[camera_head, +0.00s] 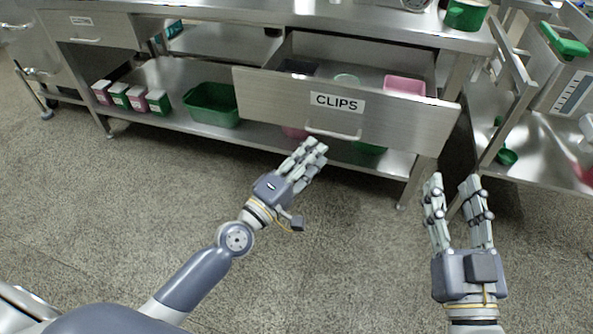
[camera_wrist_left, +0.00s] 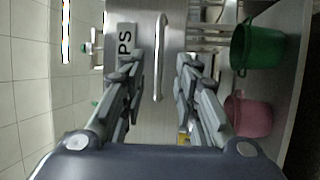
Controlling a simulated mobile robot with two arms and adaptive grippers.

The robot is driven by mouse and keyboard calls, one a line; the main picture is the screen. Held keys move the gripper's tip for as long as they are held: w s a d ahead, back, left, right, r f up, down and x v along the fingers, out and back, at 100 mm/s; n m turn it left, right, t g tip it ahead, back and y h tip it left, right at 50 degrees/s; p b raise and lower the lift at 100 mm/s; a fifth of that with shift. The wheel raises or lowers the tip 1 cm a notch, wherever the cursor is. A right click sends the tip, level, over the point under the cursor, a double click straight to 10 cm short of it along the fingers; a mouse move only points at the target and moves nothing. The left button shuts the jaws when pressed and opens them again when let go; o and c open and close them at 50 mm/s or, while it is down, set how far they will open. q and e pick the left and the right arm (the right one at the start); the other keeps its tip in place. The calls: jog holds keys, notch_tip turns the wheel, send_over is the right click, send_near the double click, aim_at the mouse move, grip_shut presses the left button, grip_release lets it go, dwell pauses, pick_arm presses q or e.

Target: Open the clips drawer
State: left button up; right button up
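The clips drawer (camera_head: 345,108) is a steel drawer with a white label reading CLIPS. It is pulled out from the table, and its inside shows. Its bar handle (camera_head: 333,133) is on the lower front; the handle also shows in the left wrist view (camera_wrist_left: 160,57). My left gripper (camera_head: 312,150) is just in front of and below the handle. In the left wrist view its fingers (camera_wrist_left: 158,85) are apart, with the handle ahead between them, and nothing is held. My right gripper (camera_head: 453,185) is open and empty, to the right of the drawer front.
Inside the drawer are a pink container (camera_head: 404,86) and other small items. A second drawer labelled SCALES or similar (camera_head: 88,30) is shut at left. The lower shelf holds a green bin (camera_head: 212,104) and several small boxes (camera_head: 157,102). The floor (camera_head: 360,260) in front is clear.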

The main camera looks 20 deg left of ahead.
pick_arm(q)
jog(key=v, duration=0.5)
jog(key=shift+s+a, duration=0.15)
jog(key=shift+s, duration=0.15)
